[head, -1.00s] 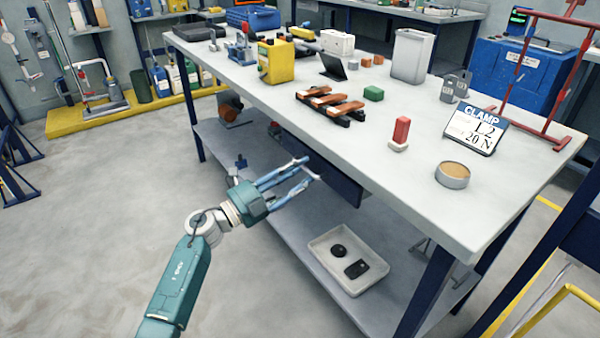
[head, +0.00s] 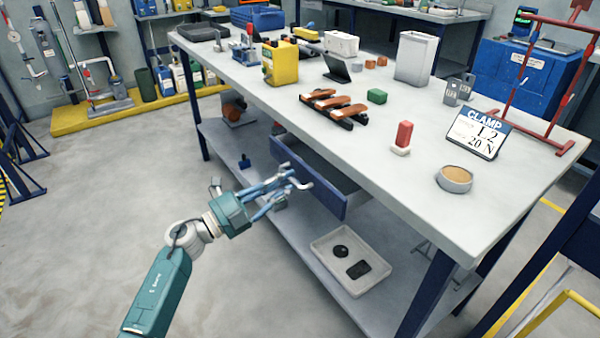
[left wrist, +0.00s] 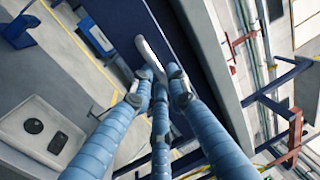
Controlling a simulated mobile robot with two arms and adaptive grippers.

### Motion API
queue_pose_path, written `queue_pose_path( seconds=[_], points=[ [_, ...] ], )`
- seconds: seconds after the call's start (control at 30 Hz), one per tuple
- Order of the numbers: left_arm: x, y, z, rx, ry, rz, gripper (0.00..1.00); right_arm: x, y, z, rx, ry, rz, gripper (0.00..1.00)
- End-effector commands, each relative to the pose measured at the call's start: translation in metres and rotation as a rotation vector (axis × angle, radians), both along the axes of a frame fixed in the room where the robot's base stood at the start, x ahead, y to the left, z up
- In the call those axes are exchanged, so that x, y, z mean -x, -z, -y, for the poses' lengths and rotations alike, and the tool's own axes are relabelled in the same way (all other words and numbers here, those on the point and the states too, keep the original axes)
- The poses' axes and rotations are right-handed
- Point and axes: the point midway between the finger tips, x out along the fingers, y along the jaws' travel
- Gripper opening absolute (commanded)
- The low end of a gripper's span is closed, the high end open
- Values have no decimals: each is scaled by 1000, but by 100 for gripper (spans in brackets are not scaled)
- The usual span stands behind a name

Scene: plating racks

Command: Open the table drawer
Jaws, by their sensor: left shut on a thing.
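The table drawer (head: 327,202) has a dark blue front panel and hangs under the grey-topped workbench (head: 420,195). It stands partly pulled out, with a strip of its inside showing behind the front. Its light metal handle (head: 301,184) sits on the front panel. My left gripper (head: 288,176), with blue fingers, is shut on the handle. In the left wrist view the fingertips (left wrist: 160,85) close around the pale handle bar (left wrist: 147,52). The fingers hide part of the handle. My right gripper is in neither view.
A white tray (head: 322,245) with two dark items lies on the lower shelf below the drawer. The benchtop holds a yellow canister (head: 281,64), orange-and-black clamps (head: 333,108) and a clamp sign (head: 476,134). The floor to the left of the bench is clear.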

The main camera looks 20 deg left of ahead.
Motion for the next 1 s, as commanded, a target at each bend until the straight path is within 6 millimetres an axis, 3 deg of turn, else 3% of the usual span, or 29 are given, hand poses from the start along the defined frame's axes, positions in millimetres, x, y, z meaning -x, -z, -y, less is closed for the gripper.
queue_pose_path(
  seconds=[0.2,0.5,0.7,1.0],
  points=[
    [50,2,-38,-5,-1,-8,0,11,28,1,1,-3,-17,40],
    [97,1,-75,-2,0,-4,0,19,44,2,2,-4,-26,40],
    [109,1,-85,-1,1,-1,0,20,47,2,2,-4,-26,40],
    [111,1,-86,-1,1,-1,0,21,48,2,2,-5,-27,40]
  ],
)
